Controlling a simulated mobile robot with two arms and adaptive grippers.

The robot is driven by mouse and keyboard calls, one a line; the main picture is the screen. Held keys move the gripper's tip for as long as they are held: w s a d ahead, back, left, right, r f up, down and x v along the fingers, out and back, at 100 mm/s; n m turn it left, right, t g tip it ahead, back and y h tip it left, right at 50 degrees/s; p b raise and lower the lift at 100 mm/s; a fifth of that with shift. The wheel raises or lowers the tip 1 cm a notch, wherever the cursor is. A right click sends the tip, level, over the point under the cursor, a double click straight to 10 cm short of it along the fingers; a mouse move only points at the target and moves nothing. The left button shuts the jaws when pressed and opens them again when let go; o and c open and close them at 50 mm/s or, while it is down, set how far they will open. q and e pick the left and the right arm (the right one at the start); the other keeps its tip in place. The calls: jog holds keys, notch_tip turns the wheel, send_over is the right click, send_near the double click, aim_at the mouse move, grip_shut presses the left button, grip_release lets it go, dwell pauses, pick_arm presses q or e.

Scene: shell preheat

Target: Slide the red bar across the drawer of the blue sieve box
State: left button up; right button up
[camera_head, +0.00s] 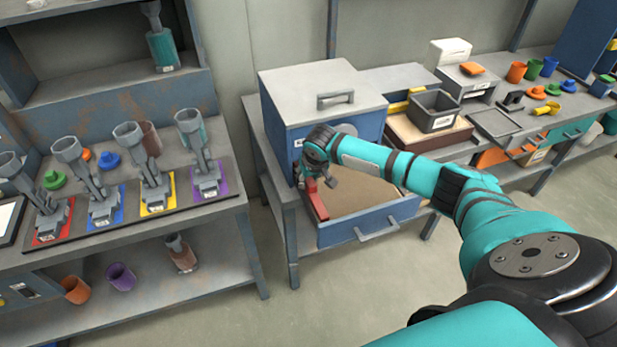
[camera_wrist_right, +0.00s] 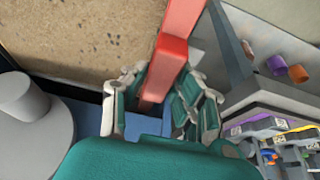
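The blue sieve box (camera_head: 300,88) with a grey lid stands on a bench in the middle of the head view. Its drawer (camera_head: 345,232) is pulled out and has a brown, sand-coloured floor, also in the wrist view (camera_wrist_right: 70,35). The red bar (camera_head: 317,205) lies along the drawer's left side, running front to back. In the wrist view the red bar (camera_wrist_right: 172,55) passes between the fingers of my right gripper (camera_wrist_right: 165,82), whose tips close against its two sides. My right forearm crosses above the drawer. My left gripper is not in view.
A grey bin (camera_head: 433,112) stands to the right of the box. Cups and small parts (camera_head: 538,92) lie on the far right bench. Floor is clear in front of the drawer.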

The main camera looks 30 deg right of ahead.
grip_shut()
jog(key=shift+d, duration=0.1)
jog(key=d, duration=0.3)
jog(key=s+d+p, duration=0.1)
jog(key=d, duration=0.2)
jog(key=s+d, duration=0.1)
jog(key=d, duration=0.2)
jog(key=shift+s+d, duration=0.15)
jog(key=o, duration=0.8)
grip_release()
jog(key=v, duration=1.2)
